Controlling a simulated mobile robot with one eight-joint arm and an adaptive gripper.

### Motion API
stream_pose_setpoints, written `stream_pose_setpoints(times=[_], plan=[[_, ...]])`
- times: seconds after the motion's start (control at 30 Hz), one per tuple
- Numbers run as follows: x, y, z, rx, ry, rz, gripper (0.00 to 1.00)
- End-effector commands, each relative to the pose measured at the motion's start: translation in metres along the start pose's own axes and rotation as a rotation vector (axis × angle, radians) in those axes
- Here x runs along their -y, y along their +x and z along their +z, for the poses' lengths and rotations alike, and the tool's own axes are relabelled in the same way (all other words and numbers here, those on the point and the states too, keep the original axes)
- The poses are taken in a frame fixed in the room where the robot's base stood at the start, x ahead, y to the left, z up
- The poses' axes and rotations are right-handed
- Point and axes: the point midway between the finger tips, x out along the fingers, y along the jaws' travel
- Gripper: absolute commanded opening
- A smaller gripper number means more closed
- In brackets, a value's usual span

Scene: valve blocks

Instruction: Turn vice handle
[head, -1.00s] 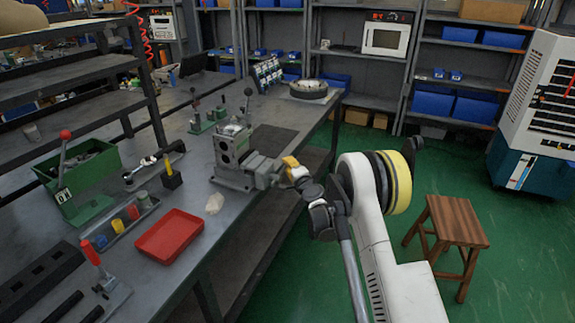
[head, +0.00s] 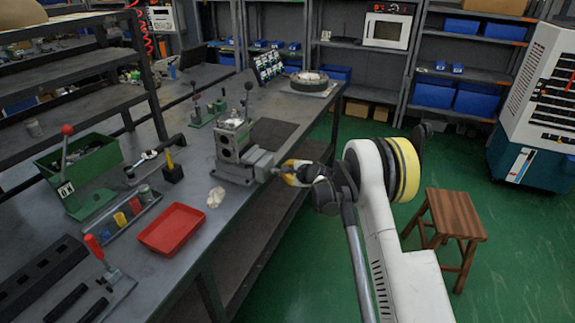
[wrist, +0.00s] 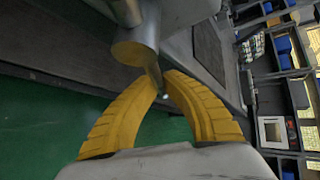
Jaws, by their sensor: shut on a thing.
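The grey vice (head: 236,174) is fixed at the bench's right edge, with a metal valve block (head: 231,145) standing in it. In the wrist view, the vice's round screw end (wrist: 134,46) is close above the fingers, with the thin handle bar (wrist: 152,72) running down from it. My gripper (head: 280,169) is at the vice's right end, beyond the bench edge. In the wrist view, the curved yellow fingertips (wrist: 163,84) meet around the bar's lower part. The fingers hide part of the bar.
A wooden stool (head: 446,232) stands right of my arm. Green floor lies open between bench and stool.

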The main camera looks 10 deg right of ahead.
Motion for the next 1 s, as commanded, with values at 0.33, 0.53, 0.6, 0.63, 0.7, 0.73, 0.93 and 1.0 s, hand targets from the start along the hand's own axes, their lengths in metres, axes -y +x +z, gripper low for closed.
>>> stream_pose_setpoints(times=[0.33, 0.53, 0.6, 0.63, 0.7, 0.73, 0.93, 1.0], plan=[[-0.029, 0.001, 0.008, 0.066, 0.231, 0.226, 0.0], [-0.045, -0.002, 0.016, 0.103, 0.364, 0.356, 0.0], [-0.05, -0.003, 0.018, 0.115, 0.408, 0.399, 0.0], [-0.052, -0.004, 0.019, 0.12, 0.426, 0.418, 0.0], [-0.057, -0.005, 0.023, 0.133, 0.469, 0.457, 0.0], [-0.059, -0.006, 0.024, 0.138, 0.485, 0.475, 0.0], [-0.068, -0.011, 0.032, 0.165, 0.58, 0.569, 0.0], [-0.07, -0.012, 0.035, 0.172, 0.605, 0.595, 0.0]])
